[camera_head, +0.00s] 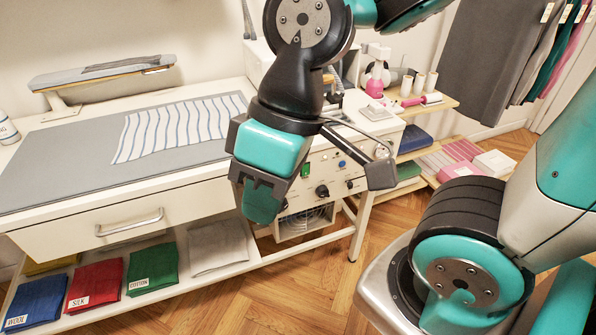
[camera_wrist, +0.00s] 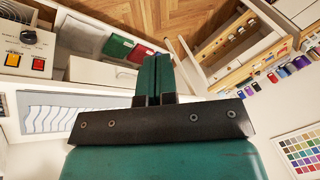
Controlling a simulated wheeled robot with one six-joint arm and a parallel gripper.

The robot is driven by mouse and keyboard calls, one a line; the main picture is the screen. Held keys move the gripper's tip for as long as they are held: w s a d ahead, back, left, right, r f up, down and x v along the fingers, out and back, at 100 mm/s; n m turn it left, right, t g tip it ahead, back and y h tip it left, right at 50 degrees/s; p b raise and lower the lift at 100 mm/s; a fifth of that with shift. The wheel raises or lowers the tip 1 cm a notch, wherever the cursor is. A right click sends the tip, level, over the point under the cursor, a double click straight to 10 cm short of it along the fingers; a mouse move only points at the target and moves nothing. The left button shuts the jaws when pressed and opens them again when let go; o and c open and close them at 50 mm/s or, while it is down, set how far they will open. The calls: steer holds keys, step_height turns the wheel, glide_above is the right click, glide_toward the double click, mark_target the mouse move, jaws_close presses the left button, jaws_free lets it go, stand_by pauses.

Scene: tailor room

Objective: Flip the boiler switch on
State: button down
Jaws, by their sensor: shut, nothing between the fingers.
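The boiler unit's white control panel (camera_head: 335,172) faces front at the right end of the ironing table. It bears a green switch (camera_head: 306,170), a blue button or lamp (camera_head: 342,163) and black knobs (camera_head: 322,191). In the wrist view the panel (camera_wrist: 30,48) is at the upper left, with an amber switch (camera_wrist: 12,60), a red switch (camera_wrist: 38,65) and a black knob (camera_wrist: 28,37). I cannot tell which is the boiler switch. My gripper (camera_head: 262,205) is in front of the panel's left part, hiding some of it. Its fingers (camera_wrist: 153,70) are shut and empty, apart from these switches.
The ironing table (camera_head: 60,205) with striped cloth (camera_head: 180,125) is at left, with a drawer handle (camera_head: 130,222). Folded cloths (camera_head: 95,284) lie on the lower shelf. Wooden floor is open in front.

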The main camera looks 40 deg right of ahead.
steer(key=w+d+f+n+t+b, duration=0.2)
steer(key=w+d+f, duration=0.3)
steer(key=w+f, duration=0.15)
steer(key=w+d+f+n+t+b, duration=0.1)
steer(key=w+d+f+b, duration=0.2)
steer(key=w+d+f, duration=0.35)
steer(key=w+d+f+n+t, duration=0.1)
steer(key=w+d+f, duration=0.1)
steer(key=d+f, duration=0.1)
steer(key=w+d+f+n+t+h+b, duration=0.1)
steer(key=w+d+f, duration=0.1)
steer(key=d, duration=0.4)
steer(key=w+d+f+n+t+b, duration=0.1)
steer(key=w+d+f, duration=0.1)
steer(key=d+f, duration=0.2)
steer(key=shift+d+f+n, duration=0.15)
steer(key=shift+d+n, duration=0.15)
steer(key=shift+d, duration=0.45)
steer(key=w+a+f, duration=0.1)
steer(key=w+f, duration=0.7)
steer(key=w, duration=0.1)
steer(key=shift+f+p, duration=0.35)
